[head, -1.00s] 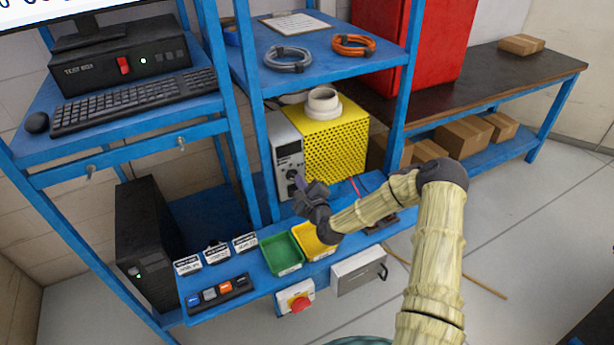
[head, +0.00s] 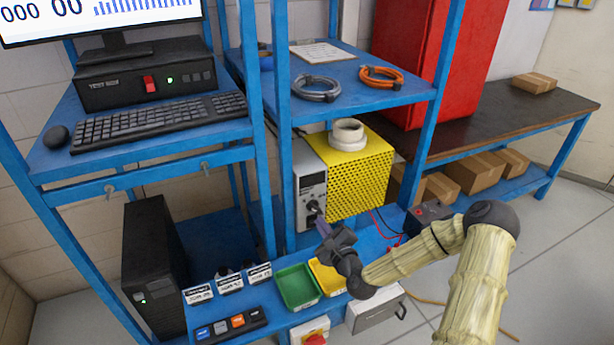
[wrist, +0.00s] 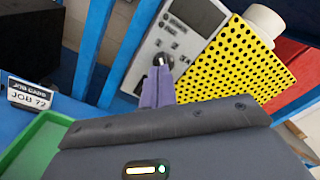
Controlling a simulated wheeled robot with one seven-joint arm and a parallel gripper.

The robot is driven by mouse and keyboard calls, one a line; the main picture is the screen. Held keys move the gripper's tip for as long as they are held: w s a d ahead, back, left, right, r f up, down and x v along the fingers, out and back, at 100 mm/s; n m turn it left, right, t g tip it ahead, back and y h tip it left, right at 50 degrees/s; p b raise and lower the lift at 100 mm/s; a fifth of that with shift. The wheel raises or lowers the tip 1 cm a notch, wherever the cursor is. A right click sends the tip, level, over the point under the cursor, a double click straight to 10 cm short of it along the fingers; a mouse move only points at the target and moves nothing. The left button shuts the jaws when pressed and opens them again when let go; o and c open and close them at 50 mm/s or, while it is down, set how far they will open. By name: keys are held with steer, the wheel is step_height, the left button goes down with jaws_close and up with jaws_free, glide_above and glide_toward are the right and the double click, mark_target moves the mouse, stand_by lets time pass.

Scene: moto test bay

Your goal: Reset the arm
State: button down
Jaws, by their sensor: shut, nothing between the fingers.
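My arm reaches in from the lower right of the head view. My gripper (head: 324,229) is shut and empty, held above the lower blue shelf in front of the grey instrument (head: 310,186) and the yellow perforated box (head: 361,178). In the wrist view, the purple fingers of my gripper (wrist: 158,86) are together. They overlap the lower part of the grey instrument's panel (wrist: 178,33), near its knob. I cannot tell whether they touch it.
A green tray (head: 298,287) and a yellow tray (head: 328,278) lie below my gripper. Job cards (head: 230,283) stand to the left. Blue uprights (head: 282,120) flank the shelf. A grey drawer box (head: 374,312) and red stop button (head: 315,340) are at the front edge.

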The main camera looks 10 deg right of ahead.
steer(key=s+a+f+n+g, duration=0.25)
steer(key=s+n+g, duration=0.55)
steer(key=n, duration=0.6)
steer(key=s+d+r+n+g+h, duration=0.2)
steer(key=s+r, duration=0.4)
steer(key=s, duration=0.3)
steer(key=s+d+r+n+g+h, duration=0.3)
steer(key=s+r+n, duration=0.3)
steer(key=s, duration=0.3)
steer(key=shift+d+n+g+h, duration=0.3)
steer(key=shift+d+n+g, duration=0.3)
steer(key=shift+d+g, duration=0.25)
steer(key=shift+w, duration=0.15)
steer(key=shift+d, duration=0.15)
